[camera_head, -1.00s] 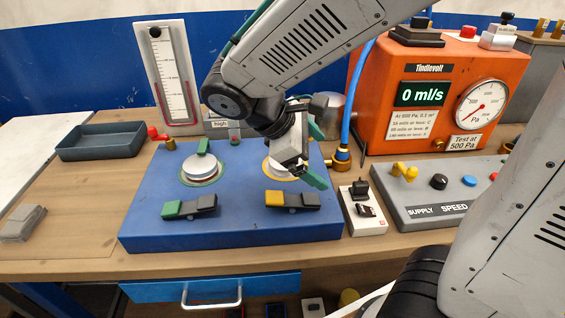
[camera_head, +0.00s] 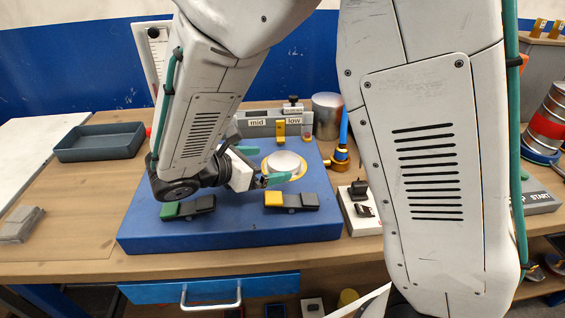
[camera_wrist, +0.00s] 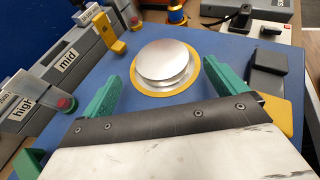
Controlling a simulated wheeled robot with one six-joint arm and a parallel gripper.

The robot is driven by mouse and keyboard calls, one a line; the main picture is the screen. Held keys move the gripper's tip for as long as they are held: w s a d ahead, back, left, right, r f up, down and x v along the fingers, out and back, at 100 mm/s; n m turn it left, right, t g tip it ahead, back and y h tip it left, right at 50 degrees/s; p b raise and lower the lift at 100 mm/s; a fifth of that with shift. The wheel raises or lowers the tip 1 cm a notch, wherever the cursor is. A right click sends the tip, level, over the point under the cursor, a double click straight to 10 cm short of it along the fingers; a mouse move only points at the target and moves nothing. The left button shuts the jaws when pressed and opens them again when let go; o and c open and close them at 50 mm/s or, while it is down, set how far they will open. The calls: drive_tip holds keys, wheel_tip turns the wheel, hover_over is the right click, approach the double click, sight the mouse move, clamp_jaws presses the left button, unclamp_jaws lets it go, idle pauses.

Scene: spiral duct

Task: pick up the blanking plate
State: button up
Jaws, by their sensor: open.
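A round silver plate (camera_head: 284,164), which I take for the blanking plate, sits on a yellow ring on the blue panel (camera_head: 240,236). In the wrist view the silver plate (camera_wrist: 165,62) lies ahead, between the lines of my two green fingers, with a lower step under its top disc. My gripper (camera_head: 264,167) is open and empty, just left of the plate in the head view. In the wrist view my gripper (camera_wrist: 161,72) shows its fingers spread wider than the plate, with no visible contact. The green-ringed spot on the panel is hidden behind my arm.
Front clamps with a yellow end (camera_head: 290,201) and a green end (camera_head: 188,207) stand on the panel. Behind is a grey block labelled mid and low (camera_head: 262,126). A brass fitting with a blue hose (camera_head: 340,161) stands right of the plate. A dark tray (camera_head: 101,142) is at left.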

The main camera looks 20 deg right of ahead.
sight(282, 160)
drive_tip(key=x, duration=0.4)
drive_tip(key=shift+s+r, duration=0.1)
drive_tip(key=shift+r, duration=0.05)
drive_tip(key=c, duration=1.2)
drive_tip(key=shift+c, duration=0.2)
drive_tip(key=shift+r, duration=0.1)
wheel_tip(282, 160, up, 10)
